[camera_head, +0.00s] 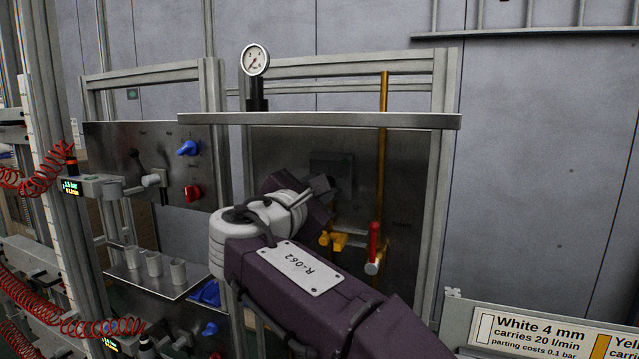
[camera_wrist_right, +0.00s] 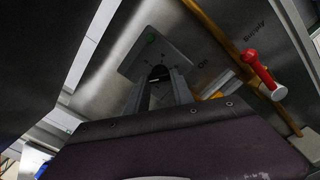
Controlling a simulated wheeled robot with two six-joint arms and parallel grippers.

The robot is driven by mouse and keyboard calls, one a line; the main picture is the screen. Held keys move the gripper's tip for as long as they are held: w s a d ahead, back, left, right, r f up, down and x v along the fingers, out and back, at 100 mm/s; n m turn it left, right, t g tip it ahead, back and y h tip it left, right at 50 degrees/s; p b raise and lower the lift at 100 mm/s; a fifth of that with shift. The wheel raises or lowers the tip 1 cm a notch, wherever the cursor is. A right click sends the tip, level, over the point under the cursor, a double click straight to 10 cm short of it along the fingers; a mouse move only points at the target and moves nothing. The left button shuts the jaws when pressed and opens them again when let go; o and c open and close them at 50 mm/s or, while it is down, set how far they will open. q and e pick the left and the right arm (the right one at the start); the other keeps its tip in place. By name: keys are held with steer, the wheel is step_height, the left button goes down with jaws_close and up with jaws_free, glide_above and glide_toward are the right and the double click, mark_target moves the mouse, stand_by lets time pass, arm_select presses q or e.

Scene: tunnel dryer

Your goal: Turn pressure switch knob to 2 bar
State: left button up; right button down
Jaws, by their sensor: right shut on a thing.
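A dark grey box (camera_head: 331,163), which looks like the pressure switch, sits on the metal back panel behind my right gripper. In the right wrist view it is a grey plate (camera_wrist_right: 145,52) with a small green spot. My right gripper (camera_wrist_right: 165,88) reaches up to it and is shut on a dark knob (camera_wrist_right: 159,72) at its front. The fingers cover much of the knob, and its scale and pointer cannot be read. My left gripper is not in view.
A round pressure gauge (camera_head: 255,60) stands above the metal crossbar (camera_head: 320,120). A red-handled valve (camera_head: 373,247) and yellow pipe (camera_head: 382,150) are close to the right of my gripper. A panel with blue (camera_head: 188,148) and red (camera_head: 193,192) knobs is left. Red coiled hoses (camera_head: 60,318) hang far left.

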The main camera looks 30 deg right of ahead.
steer(key=shift+n, duration=0.6)
steer(key=c, duration=1.1)
jaws_free()
steer(key=b+v, duration=0.2)
steer(key=v, duration=0.7)
steer(key=shift+b, duration=0.3)
